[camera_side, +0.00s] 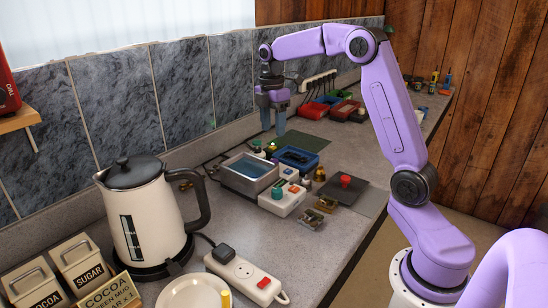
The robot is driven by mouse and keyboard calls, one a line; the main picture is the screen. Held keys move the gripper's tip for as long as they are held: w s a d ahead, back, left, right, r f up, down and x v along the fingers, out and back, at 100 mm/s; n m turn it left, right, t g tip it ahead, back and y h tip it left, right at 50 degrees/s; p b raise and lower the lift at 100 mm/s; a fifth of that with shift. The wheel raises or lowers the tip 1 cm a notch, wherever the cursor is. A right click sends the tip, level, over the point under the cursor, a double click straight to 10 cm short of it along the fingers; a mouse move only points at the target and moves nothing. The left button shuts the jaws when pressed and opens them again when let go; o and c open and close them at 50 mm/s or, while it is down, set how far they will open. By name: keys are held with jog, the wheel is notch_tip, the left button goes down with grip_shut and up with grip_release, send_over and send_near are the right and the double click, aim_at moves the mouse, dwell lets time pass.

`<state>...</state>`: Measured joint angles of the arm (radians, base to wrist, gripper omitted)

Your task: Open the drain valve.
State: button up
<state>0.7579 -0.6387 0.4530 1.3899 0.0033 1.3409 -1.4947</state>
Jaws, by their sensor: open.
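My gripper (272,120) hangs fingers-down over the back part of the counter, beyond the metal basin. Its two fingers are apart with nothing between them. A metal basin (248,174) with bluish contents sits mid-counter. A red knob (345,181) stands on a dark flat plate (353,196) to the right of the basin. A white box (283,204) with a teal knob (277,193) stands in front of the basin. Small brass fittings (320,174) stand between the box and the plate. I cannot tell for certain which of these is the drain valve. My gripper is clear of all of them.
A cream kettle (134,215) stands at the front left, near a power strip (243,275) and sugar and cocoa tins (82,262). A blue tray (296,158) and a green mat (300,141) lie behind the basin. Red bins (313,110) stand farther back.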

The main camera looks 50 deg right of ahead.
aim_at(274, 160)
jog(key=f, duration=1)
jog(key=shift+s+f, duration=0.2)
jog(key=shift+f, duration=0.15)
grip_shut()
